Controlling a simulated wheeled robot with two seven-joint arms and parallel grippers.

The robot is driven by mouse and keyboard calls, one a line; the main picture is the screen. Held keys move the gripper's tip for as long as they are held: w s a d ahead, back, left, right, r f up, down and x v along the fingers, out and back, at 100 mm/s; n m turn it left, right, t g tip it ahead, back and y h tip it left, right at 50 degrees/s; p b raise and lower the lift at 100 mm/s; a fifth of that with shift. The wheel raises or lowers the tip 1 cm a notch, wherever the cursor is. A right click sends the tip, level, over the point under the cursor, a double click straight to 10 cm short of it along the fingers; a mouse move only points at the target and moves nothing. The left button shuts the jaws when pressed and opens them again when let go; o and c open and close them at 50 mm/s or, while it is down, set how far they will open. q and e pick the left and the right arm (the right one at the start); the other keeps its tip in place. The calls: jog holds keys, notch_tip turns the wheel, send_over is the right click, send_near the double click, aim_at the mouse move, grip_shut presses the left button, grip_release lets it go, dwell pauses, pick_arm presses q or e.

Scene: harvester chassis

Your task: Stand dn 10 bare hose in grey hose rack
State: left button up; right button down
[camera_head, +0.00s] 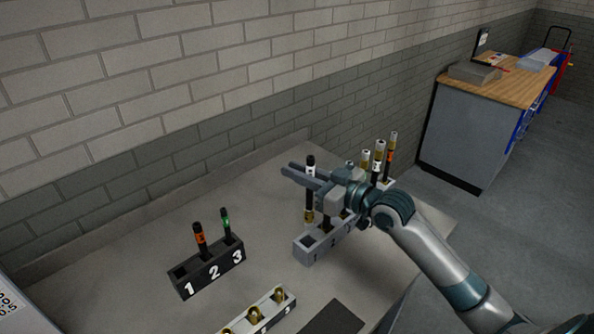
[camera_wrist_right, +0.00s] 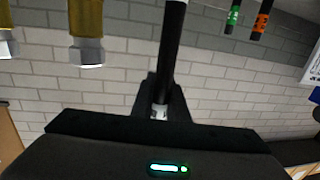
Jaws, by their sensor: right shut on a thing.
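The black hose (camera_head: 309,198) with a white band and a brass lower end stands upright in my right gripper (camera_head: 303,174). The gripper is shut on it near its upper end. In the right wrist view the black hose (camera_wrist_right: 172,45) runs between the dark fingers (camera_wrist_right: 160,98). The grey hose rack (camera_head: 309,251) is below, with a numbered front; the brass end appears just above its left slot. My gripper and arm hide part of the rack. Another dark hose seems to stand in the rack under the gripper, partly hidden. My left gripper is not in view.
A black rack (camera_head: 208,272) numbered 1 to 3 holds an orange-banded hose (camera_head: 200,240) and a green-banded hose (camera_head: 225,223). Several brass-topped hoses (camera_head: 379,160) stand behind my wrist. A pale rack (camera_head: 268,308) with brass fittings and a dark mat (camera_head: 333,318) lie in front.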

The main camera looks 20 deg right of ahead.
notch_tip(320, 180, down, 5)
jog(key=b, duration=0.4)
jog(key=shift+f+b, duration=0.2)
jog(key=shift+b, duration=0.2)
dwell(0.6)
jog(key=shift+f+b, duration=1.45)
jog(key=shift+f, duration=1.05)
jog(key=shift+f+b, duration=0.7)
jog(key=shift+f, duration=0.3)
jog(key=c, duration=1.7)
grip_release()
jog(key=shift+o, duration=0.2)
